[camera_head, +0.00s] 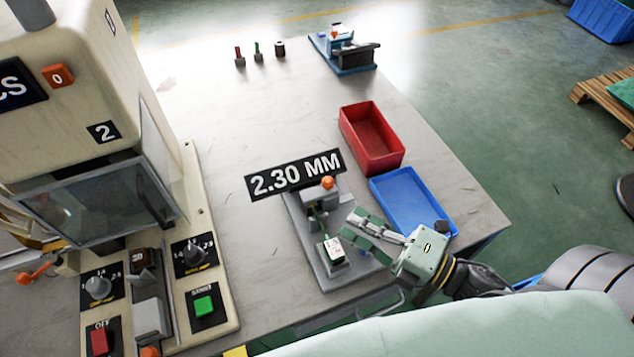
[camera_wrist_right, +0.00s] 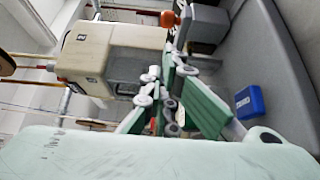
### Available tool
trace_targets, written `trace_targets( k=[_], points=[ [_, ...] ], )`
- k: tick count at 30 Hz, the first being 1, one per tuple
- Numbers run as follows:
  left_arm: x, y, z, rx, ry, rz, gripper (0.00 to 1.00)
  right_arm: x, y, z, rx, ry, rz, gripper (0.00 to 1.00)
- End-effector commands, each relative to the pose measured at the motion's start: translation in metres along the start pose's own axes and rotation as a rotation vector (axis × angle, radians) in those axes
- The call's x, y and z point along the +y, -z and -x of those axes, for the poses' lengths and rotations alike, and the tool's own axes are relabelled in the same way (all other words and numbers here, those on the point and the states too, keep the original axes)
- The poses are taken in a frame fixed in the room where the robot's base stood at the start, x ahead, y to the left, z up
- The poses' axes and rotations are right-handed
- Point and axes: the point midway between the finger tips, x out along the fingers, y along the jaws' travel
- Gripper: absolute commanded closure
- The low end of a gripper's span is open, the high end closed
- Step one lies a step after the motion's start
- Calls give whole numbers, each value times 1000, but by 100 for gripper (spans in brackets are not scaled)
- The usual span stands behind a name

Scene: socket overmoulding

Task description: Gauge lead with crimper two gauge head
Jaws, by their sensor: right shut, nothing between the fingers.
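The gauge head is a grey fixture (camera_head: 305,235) with an orange ball knob (camera_head: 327,183), standing on the table under a black "2.30 MM" sign (camera_head: 295,175). A thin green lead (camera_head: 319,222) lies along the fixture, with a white tag (camera_head: 333,246) at its near end. My right gripper (camera_head: 352,222) is just right of the fixture, its green-padded fingers shut and empty, apart from the tag. The right wrist view shows these fingers close up and the orange knob (camera_wrist_right: 168,18) beyond them. My left gripper is in neither view.
A red bin (camera_head: 387,163) and a blue tray (camera_head: 435,228) stand right of the fixture. Another blue-grey fixture (camera_head: 345,65) and several small posts (camera_head: 258,57) stand at the back. The middle table is clear.

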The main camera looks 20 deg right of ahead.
Motion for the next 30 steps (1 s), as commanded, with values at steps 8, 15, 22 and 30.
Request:
trace_targets(
  k=[8,15,22,30],
  points=[
    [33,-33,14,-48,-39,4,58,4,-1,-42,-1,-4,2,100],
    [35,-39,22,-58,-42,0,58,3,-1,-79,-2,-3,1,100],
    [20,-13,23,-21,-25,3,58,1,-1,-95,-2,-1,-2,100],
    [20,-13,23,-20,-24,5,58,0,0,-96,-2,0,-2,100]
  ],
)
